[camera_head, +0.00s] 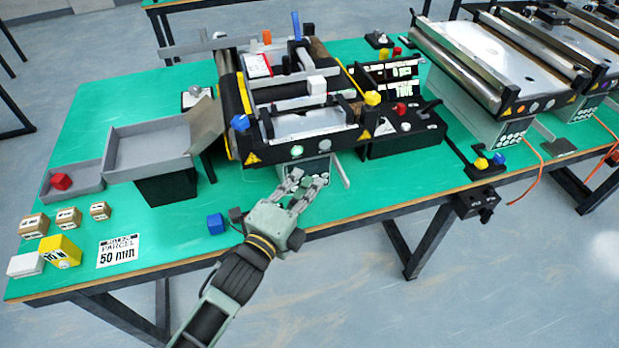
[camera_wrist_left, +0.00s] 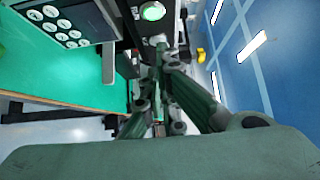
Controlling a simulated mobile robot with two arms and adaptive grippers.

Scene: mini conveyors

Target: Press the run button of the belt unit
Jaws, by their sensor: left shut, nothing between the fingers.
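The belt unit (camera_head: 240,95) stands on the green table with its front edge toward me. A lit green button (camera_head: 297,150) and a grey button (camera_head: 325,144) sit side by side on that front edge; I see no legible label on either. In the left wrist view the lit green button (camera_wrist_left: 152,11) is at the top, and the grey button (camera_wrist_left: 158,40) is just beyond the fingertips. My left gripper (camera_head: 307,180) is shut and empty, just below and in front of the two buttons. I cannot tell whether the fingertips touch the unit. My right gripper is not in view.
A black control box (camera_head: 400,135) with a red button stands right of the unit. A grey tray (camera_head: 145,150) and a blue cube (camera_head: 216,223) are to the left. Small parcels lie at the front left. The table's front edge runs beneath my left arm.

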